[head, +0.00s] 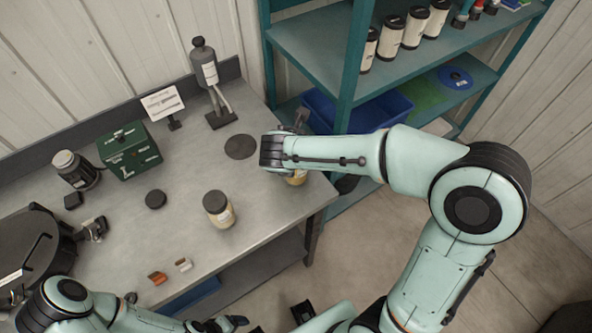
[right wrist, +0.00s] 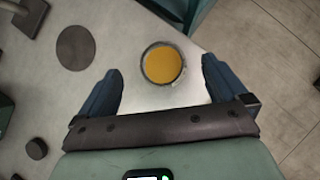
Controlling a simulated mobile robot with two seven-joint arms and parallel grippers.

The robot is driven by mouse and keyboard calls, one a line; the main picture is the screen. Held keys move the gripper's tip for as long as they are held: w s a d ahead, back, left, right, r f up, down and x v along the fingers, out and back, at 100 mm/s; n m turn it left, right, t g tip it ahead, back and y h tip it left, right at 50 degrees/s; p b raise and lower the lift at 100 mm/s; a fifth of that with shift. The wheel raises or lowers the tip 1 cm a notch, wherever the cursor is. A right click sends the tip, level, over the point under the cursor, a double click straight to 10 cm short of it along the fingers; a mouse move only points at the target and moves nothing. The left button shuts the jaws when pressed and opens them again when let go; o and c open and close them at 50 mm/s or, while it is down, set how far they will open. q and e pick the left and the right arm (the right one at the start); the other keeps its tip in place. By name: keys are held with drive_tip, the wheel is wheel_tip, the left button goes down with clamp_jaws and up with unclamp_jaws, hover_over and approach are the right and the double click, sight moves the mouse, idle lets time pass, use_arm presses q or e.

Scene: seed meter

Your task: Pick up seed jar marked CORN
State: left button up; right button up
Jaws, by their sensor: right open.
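An open jar with yellow-orange contents (right wrist: 162,64) stands upright near the table's right edge. In the head view the jar (head: 297,180) is mostly hidden by my right arm, and I cannot read its label. My right gripper (right wrist: 163,68) is open above it, its fingers on either side of the jar in the wrist picture; I see no contact. My left gripper (head: 222,324) is low at the bottom edge, partly cut off.
The grey table (head: 200,250) holds a dark disc (head: 241,147), a black lid (head: 155,199), a green box (head: 129,150), a bottle on a stand (head: 205,70) and a sign (head: 162,102). A teal shelf (head: 310,45) with several jars and a blue bin (head: 370,112) is behind right.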

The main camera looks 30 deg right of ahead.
drive_tip(key=x, duration=0.3)
drive_tip(key=shift+w+d+f, duration=0.15)
drive_tip(key=shift+w+d, duration=0.05)
drive_tip(key=shift+d, duration=0.1)
drive_tip(key=shift+c, duration=0.3)
drive_tip(key=c, duration=1.7)
